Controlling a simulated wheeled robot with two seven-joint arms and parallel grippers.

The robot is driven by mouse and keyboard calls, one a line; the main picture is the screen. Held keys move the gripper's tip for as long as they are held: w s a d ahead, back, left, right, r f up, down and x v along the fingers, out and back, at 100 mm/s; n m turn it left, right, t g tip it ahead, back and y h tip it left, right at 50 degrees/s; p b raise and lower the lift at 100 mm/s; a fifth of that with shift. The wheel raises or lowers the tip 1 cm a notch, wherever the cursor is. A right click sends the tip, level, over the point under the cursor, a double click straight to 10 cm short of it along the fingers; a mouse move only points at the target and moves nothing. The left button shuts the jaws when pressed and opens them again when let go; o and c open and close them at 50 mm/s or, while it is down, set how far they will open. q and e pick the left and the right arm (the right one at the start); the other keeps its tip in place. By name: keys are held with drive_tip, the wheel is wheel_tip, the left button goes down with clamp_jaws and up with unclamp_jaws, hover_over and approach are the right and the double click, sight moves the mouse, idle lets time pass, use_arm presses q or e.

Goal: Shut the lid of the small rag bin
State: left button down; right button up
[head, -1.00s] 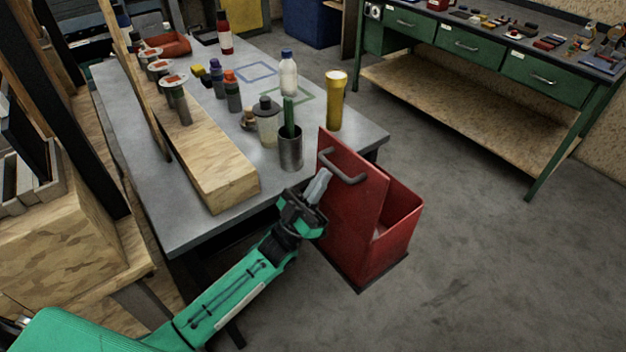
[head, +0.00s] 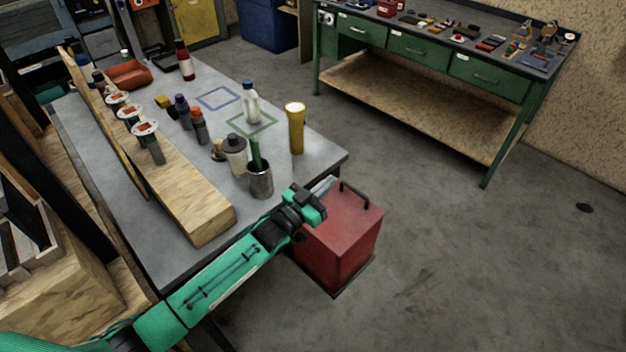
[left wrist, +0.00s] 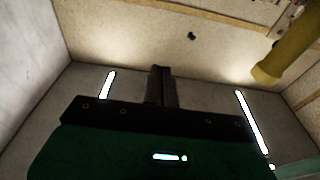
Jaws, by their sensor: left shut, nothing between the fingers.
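The small red rag bin (head: 338,245) stands on the floor beside the grey table's near right corner. Its red lid (head: 350,212) lies down over the top, with no opening visible. My left gripper (head: 326,186) is at the lid's back left edge, shut and empty. I cannot tell whether its fingers touch the lid, and the gripper hides that corner. In the left wrist view the fingers (left wrist: 161,86) are together with nothing between them. My right gripper is not in view.
The grey table (head: 185,235) holds a metal cup (head: 260,182) with a green item, a yellow cylinder (head: 296,130), several bottles and a wooden block (head: 195,215), close to my left arm. A green workbench (head: 420,55) stands behind.

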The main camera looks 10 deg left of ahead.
use_arm(q)
drive_tip(key=w+d+f+g+y+p, duration=0.3)
drive_tip(key=w+d+g, duration=0.1)
drive_tip(key=w, duration=0.1)
drive_tip(key=g+y, duration=0.2)
hover_over(347, 203)
drive_tip(key=f, duration=0.2)
drive_tip(key=f+b, duration=0.1)
drive_tip(key=f, duration=0.1)
drive_tip(key=shift+s+a+f, duration=0.15)
drive_tip(key=shift+s+f, duration=0.05)
drive_tip(key=shift+f, duration=0.15)
drive_tip(key=shift+w+d+f+b, duration=0.2)
drive_tip(key=shift+w+f+b, duration=0.1)
drive_tip(key=shift+f, duration=0.25)
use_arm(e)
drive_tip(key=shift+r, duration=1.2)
use_arm(q)
drive_tip(key=shift+r+p, duration=0.4)
drive_tip(key=s+a+r, duration=0.5)
drive_tip(key=s+r, duration=0.2)
drive_tip(key=r, duration=0.1)
drive_tip(key=shift+a+r, duration=0.3)
drive_tip(key=shift+r, duration=0.1)
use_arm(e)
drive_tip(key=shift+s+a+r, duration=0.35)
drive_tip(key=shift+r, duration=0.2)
